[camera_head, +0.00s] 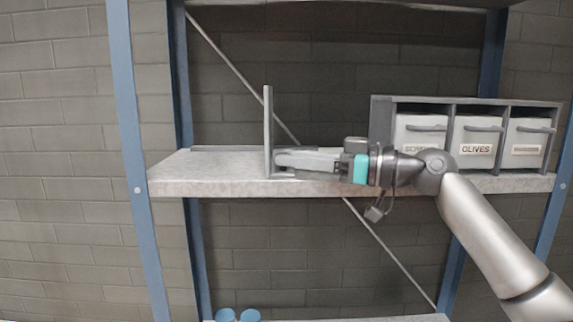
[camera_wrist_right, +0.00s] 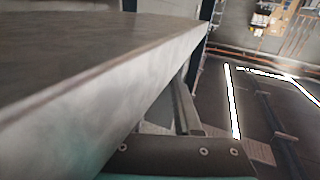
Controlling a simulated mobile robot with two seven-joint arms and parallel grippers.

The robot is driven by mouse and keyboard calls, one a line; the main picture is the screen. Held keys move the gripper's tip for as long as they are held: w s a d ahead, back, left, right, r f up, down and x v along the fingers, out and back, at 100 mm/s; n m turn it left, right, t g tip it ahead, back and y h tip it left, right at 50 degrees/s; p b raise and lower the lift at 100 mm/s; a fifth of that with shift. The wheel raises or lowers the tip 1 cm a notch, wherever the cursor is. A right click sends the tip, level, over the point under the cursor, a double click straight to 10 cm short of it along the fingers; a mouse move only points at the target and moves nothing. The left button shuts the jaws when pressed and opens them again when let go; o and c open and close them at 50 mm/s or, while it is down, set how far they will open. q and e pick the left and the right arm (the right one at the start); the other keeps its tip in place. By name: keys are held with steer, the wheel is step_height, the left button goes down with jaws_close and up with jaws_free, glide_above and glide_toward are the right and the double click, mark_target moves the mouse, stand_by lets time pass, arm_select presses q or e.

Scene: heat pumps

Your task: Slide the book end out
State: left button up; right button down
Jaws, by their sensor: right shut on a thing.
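The book end (camera_head: 268,125) is a thin grey upright plate with a short flat foot. It stands at the front edge of the grey shelf board (camera_head: 215,172), left of its middle. My right gripper (camera_head: 282,160) reaches in from the right, lying level along the shelf's front edge. Its fingertips are at the lower part of the plate and shut on the book end. The fingers cover part of the foot. In the right wrist view, the shelf's front edge (camera_wrist_right: 130,68) fills the left side; the grip itself is not clear there. My left gripper is not in view.
A grey cubby unit (camera_head: 381,118) with labelled bins, one reading OLIVES (camera_head: 476,142), stands on the right of the shelf. A small grey object (camera_head: 356,145) sits behind my wrist. Blue posts (camera_head: 128,130) frame the rack. The shelf left of the book end is mostly clear.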

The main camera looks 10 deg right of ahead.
steer(key=shift+s+d+b, duration=0.25)
steer(key=shift+d+b, duration=0.1)
steer(key=shift+d, duration=0.85)
steer(key=shift+a, duration=0.1)
steer(key=c, duration=0.6)
jaws_free()
steer(key=shift+a, duration=0.1)
